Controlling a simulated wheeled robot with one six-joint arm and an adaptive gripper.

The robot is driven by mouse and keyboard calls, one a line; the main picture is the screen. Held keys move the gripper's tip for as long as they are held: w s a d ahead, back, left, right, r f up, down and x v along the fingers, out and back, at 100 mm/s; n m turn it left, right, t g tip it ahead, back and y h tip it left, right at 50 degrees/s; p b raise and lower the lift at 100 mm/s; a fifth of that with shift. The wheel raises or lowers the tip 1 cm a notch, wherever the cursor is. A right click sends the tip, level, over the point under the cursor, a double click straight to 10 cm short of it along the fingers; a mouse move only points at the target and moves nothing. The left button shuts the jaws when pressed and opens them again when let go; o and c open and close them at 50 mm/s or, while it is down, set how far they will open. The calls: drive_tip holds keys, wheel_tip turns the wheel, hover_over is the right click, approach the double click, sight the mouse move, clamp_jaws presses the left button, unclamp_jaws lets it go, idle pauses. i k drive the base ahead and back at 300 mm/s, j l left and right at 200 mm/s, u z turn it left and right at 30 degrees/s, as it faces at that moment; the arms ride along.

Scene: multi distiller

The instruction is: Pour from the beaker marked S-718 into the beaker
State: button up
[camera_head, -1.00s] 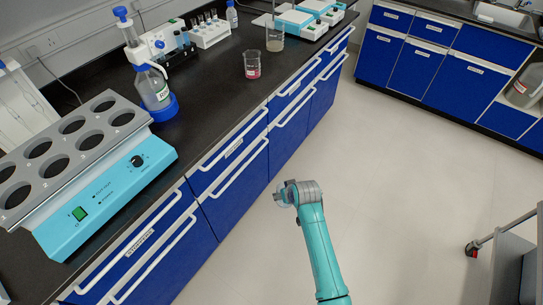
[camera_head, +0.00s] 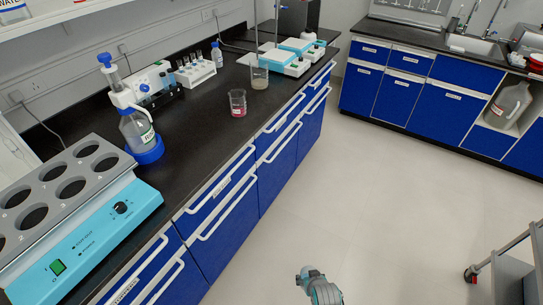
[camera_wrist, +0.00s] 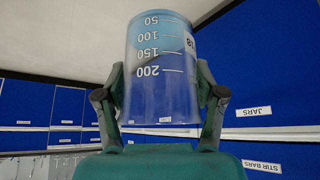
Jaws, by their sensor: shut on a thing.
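My gripper (camera_wrist: 161,90) is shut on a clear glass beaker (camera_wrist: 158,52) in the wrist view, with a finger on each side. White marks from 50 to 200 show on this beaker, and a label at its right edge is turned mostly away, with an 8 readable. Blue shows through the glass; I cannot tell liquid from background. In the head view, a beaker with pink-red liquid (camera_head: 237,107) stands on the black counter, and a second beaker with cloudy liquid (camera_head: 260,78) stands behind it. Their markings are too small to read. The held beaker is not clear in the head view.
The black counter (camera_head: 200,130) runs along the left, with blue drawers below. On it are a holed blue block (camera_head: 80,230), a dispenser bottle (camera_head: 138,130), a tube rack (camera_head: 195,74) and stirrer plates (camera_head: 285,60). A grey cart (camera_head: 505,270) stands at right. The floor between is open.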

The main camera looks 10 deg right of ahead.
sight(259, 67)
drive_tip(key=i+l, duration=0.15)
drive_tip(key=i, duration=0.35)
drive_tip(key=i+l, duration=0.1)
drive_tip(key=i, duration=0.4)
drive_tip(key=i+l, duration=0.15)
drive_tip(key=i, duration=0.35)
drive_tip(key=i+l, duration=0.15)
drive_tip(key=i, duration=0.35)
